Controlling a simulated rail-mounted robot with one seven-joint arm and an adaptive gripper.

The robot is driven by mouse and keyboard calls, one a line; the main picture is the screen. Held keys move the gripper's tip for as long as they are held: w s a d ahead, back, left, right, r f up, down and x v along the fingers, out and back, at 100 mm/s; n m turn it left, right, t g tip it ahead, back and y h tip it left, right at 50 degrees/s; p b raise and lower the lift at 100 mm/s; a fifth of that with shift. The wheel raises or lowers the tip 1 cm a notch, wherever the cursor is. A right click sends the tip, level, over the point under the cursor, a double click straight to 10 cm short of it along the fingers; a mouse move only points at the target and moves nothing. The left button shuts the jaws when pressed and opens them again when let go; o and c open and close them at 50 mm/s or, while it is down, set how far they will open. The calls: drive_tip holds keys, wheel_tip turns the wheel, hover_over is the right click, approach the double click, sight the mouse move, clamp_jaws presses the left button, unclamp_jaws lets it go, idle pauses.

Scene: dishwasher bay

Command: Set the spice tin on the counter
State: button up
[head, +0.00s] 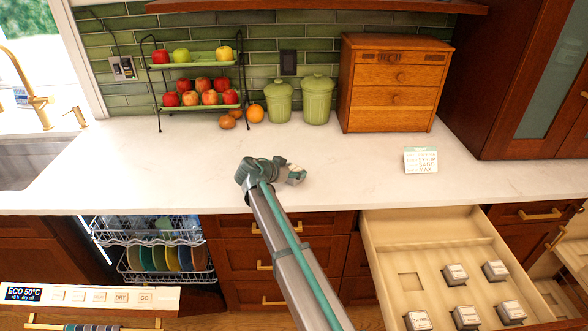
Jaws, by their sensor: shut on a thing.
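My gripper (292,174) is above the front middle of the white counter (350,165), pointing to the right in the head view. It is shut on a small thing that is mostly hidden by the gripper. I take it to be a spice tin, but its label cannot be read. Several other small grey spice tins with white labelled tops, one of them here (455,274), stand in the open drawer (410,245) at the lower right. A square recess in the drawer is empty.
A small sign card (421,160) stands at the counter's right. Green canisters (317,99), a wooden drawer box (394,84) and a two-tier fruit rack (193,64) line the back. The sink (30,160) is left. The dishwasher (155,250) is open below. The counter's middle is clear.

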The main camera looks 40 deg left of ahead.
drive_tip(key=shift+f+b, duration=0.25)
drive_tip(key=shift+b, duration=0.1)
drive_tip(key=o, duration=1.2)
drive_tip(key=shift+r, duration=0.1)
drive_tip(key=shift+r+p, duration=0.15)
drive_tip(key=shift+p, duration=0.15)
drive_tip(key=b+v, duration=0.3)
drive_tip(key=v, duration=0.9)
